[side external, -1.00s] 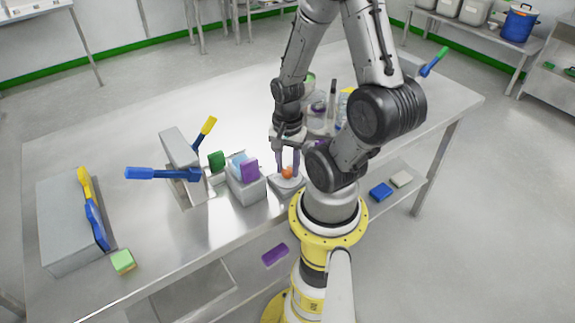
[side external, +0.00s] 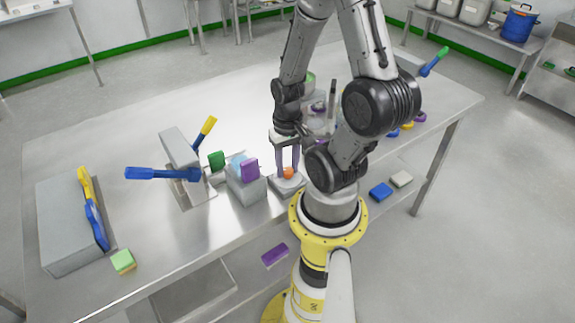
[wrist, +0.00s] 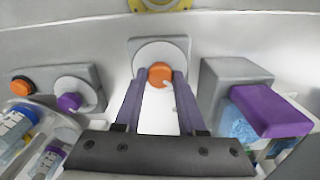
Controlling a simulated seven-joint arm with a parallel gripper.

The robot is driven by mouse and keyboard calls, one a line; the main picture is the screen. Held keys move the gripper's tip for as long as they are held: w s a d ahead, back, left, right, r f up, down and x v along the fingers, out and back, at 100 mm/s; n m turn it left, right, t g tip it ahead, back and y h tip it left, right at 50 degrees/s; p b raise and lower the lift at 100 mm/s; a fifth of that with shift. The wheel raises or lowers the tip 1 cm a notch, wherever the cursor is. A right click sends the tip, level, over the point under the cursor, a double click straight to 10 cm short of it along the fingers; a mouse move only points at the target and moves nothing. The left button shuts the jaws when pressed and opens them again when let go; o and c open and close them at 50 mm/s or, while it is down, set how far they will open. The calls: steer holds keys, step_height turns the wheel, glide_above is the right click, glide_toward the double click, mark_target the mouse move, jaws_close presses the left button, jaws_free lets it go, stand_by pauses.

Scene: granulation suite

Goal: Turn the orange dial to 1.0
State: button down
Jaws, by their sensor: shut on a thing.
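The orange dial (side external: 288,173) is a small round knob on a grey box near the table's front edge, close to my base. In the wrist view the dial (wrist: 160,74) sits in front of a pale round plate (wrist: 161,52), with a small white mark low on its right side. No scale figures are readable. My gripper (side external: 288,170) points down at it, and its two purple fingers are shut on the dial, one on each side. In the wrist view my gripper (wrist: 160,78) shows both fingertips against the knob.
Beside the dial stands a grey box with a purple block (side external: 250,170). The wrist view shows a purple knob (wrist: 69,102) and an orange button (wrist: 20,87) at left, plus clear containers.

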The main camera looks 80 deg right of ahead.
mark_target(287, 170)
steer(key=shift+n, duration=0.6)
steer(key=c, duration=0.5)
jaws_free()
step_height(287, 170, up, 14)
steer(key=shift+f, duration=0.1)
stand_by(0.5)
